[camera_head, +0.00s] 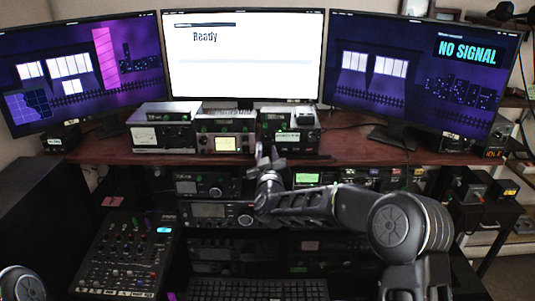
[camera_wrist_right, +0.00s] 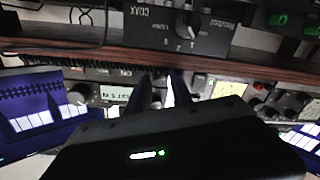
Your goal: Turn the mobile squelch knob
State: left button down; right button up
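My right gripper (camera_head: 266,160) is over the front edge of the desk, in front of the small radio units. In the right wrist view, which is upside down, its two dark fingers (camera_wrist_right: 163,80) are slightly apart, with a bright strip of background between them and nothing held. A dark knob (camera_wrist_right: 78,94) is beside a lit display (camera_wrist_right: 116,93) on a unit to the left of the fingers. The labels are too small to tell which knob is the mobile squelch knob. My left gripper is out of view.
Three monitors stand along the back, with the white one (camera_head: 240,60) in the middle. A mixer (camera_head: 125,255) and a keyboard (camera_head: 258,289) are lower down.

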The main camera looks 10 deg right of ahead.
jog(key=shift+c, duration=0.2)
grip_shut()
jog(key=shift+f+b, duration=0.15)
jog(key=shift+b, duration=0.3)
jog(key=m+b, duration=0.4)
jog(key=b, duration=0.1)
jog(key=shift+f+b, duration=0.15)
jog(key=shift+b, duration=0.15)
jog(key=shift+r+m, duration=0.25)
jog(key=shift+m, duration=0.15)
